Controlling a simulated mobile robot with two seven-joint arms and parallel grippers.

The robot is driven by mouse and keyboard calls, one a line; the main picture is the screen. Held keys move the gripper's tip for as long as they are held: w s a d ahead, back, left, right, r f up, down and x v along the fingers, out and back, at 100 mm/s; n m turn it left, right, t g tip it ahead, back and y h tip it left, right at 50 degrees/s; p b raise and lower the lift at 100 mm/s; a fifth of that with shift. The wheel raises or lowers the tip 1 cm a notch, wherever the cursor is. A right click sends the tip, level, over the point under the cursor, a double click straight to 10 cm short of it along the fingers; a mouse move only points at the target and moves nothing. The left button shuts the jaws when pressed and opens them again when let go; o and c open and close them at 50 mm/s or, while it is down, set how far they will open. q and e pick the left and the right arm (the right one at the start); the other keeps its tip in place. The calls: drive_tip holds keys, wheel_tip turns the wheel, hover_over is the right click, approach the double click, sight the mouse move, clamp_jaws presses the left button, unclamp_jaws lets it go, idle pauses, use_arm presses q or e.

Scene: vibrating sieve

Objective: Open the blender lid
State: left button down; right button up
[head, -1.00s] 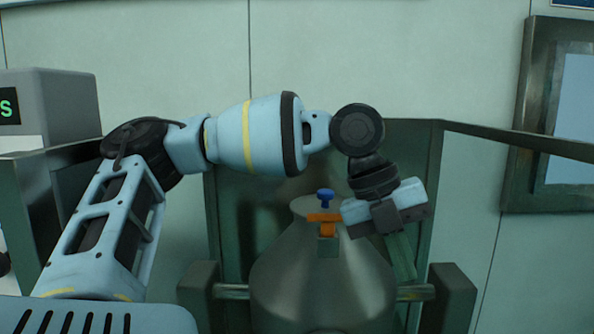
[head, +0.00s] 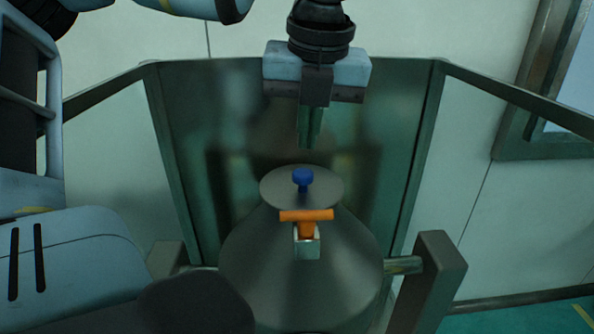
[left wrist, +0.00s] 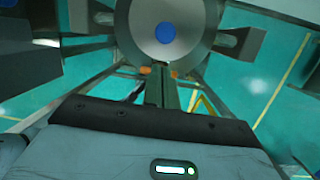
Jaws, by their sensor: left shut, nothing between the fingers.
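The blender is a grey metal vessel (head: 300,245) with a round flat lid (head: 325,188) on its top. A blue knob (head: 302,178) stands in the middle of the lid. An orange T-shaped latch (head: 306,216) sits at the lid's front edge. My left gripper (head: 309,145) points down above the blue knob, apart from it, with its fingers shut and empty. In the left wrist view the lid (left wrist: 190,30) and blue knob (left wrist: 166,33) lie beyond the shut fingertips (left wrist: 163,72). Orange latch parts (left wrist: 146,70) show partly behind the fingers. My right gripper is not in view.
A dark metal frame (head: 440,75) with panels surrounds the vessel at the back and sides. Grey support posts (head: 440,270) flank it, joined by a bar. A framed window (head: 555,110) is on the right wall.

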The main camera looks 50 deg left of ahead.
sight(299, 199)
use_arm(q)
drive_tip(key=shift+s+f, duration=0.1)
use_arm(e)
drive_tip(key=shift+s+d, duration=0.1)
use_arm(q)
drive_tip(key=b+x, duration=0.1)
drive_tip(key=x, duration=0.8)
drive_tip(key=shift+f, duration=0.4)
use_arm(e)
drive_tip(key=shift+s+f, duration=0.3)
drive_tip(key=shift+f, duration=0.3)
use_arm(q)
drive_tip(key=shift+a, duration=0.1)
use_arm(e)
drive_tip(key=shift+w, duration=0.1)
